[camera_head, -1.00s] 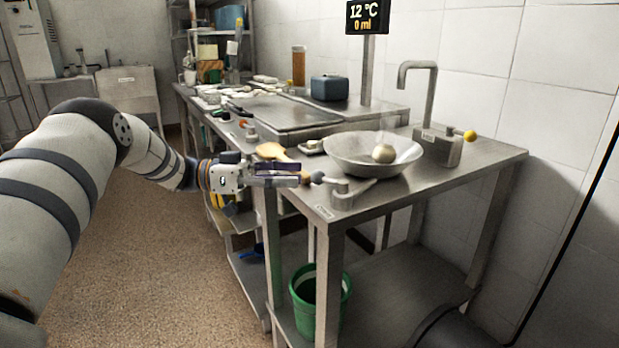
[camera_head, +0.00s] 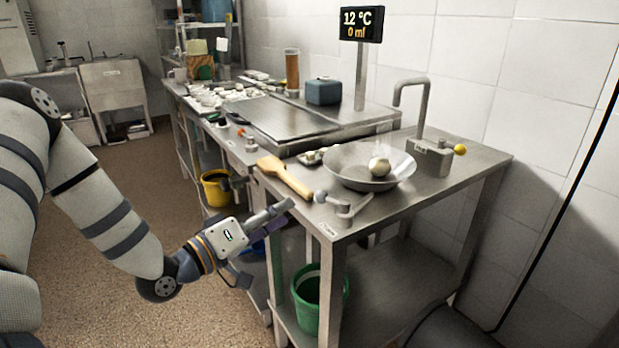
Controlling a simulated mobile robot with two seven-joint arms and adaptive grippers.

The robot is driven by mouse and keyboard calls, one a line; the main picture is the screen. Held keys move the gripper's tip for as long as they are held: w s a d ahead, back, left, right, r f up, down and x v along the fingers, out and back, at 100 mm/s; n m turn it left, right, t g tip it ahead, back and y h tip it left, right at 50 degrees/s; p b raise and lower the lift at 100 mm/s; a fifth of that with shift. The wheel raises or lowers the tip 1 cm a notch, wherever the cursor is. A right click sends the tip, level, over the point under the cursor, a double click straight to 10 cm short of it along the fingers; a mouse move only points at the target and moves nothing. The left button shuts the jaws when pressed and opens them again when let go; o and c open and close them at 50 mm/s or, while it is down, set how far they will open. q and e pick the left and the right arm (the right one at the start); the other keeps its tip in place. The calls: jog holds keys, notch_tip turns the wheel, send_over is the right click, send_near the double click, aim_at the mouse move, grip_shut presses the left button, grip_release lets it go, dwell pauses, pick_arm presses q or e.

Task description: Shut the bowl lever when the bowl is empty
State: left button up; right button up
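The wide metal bowl (camera_head: 343,167) sits near the front of the steel table with a pale round object (camera_head: 379,167) in it. I see no liquid in it, and the display (camera_head: 361,24) reads 12 °C and 0 ml. The bowl lever (camera_head: 343,208) is at the table's front edge, its round knob (camera_head: 320,196) pointing left, away from the bowl. My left gripper (camera_head: 286,212) is in front of and below the table edge, left of the lever and apart from it. It holds nothing that I can see; its finger gap is unclear from this side. My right gripper is out of view.
A wooden paddle (camera_head: 284,177) lies on the table left of the knob. A tap with a yellow knob (camera_head: 460,149) stands behind the bowl. A green bucket (camera_head: 319,310) is on the lower shelf, and a yellow bucket (camera_head: 216,188) is further back. The floor at left is clear.

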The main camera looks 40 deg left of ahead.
aim_at(318, 202)
pick_arm(q)
jog(key=shift+n+g, duration=0.3)
jog(key=shift+n, duration=0.1)
jog(key=b+x, duration=0.1)
jog(key=x, duration=0.2)
jog(key=d+b+x, duration=0.1)
jog(key=x, duration=0.2)
jog(key=f+b+x, duration=0.1)
jog(key=x, duration=0.3)
jog(key=shift+d, duration=0.25)
jog(key=shift+w+r, duration=0.3)
jog(key=shift+w, duration=0.05)
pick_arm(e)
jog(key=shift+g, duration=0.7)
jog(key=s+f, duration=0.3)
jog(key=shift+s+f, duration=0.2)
pick_arm(q)
jog(key=shift+r, duration=0.1)
grip_shut()
